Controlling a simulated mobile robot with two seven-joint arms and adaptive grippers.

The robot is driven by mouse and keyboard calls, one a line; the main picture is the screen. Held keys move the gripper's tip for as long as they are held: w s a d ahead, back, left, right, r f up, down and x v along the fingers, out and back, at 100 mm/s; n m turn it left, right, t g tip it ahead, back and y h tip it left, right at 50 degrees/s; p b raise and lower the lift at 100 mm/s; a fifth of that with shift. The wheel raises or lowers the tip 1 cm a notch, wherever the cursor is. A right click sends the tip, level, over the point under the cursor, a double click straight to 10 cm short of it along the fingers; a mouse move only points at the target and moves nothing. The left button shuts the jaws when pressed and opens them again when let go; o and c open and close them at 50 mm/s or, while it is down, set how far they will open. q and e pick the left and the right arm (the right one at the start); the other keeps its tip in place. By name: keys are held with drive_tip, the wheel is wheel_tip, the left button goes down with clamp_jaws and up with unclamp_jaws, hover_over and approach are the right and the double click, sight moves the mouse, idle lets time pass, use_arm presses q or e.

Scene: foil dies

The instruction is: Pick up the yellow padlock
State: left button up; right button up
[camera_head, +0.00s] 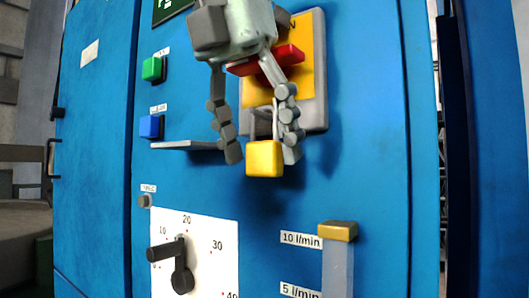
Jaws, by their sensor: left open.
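The yellow padlock (265,159) shows in the head view as a small yellow block at the upper middle, in front of the blue cabinet face. My left gripper (262,152) reaches down from the top with its fingers spread. One fingertip is to the left of the padlock, with a small gap. The other is at its right edge, and I cannot tell if it touches. My right gripper is not in view.
Behind my gripper is a yellow plate (306,62) with a red handle (290,55) on a grey box. A thin grey shelf (183,145), green button (152,68) and blue button (150,127) are left. A dial (181,277) and brass-topped gauge (338,231) sit below.

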use_arm(q)
drive_tip(key=c, duration=1.3)
drive_tip(key=shift+r, duration=0.1)
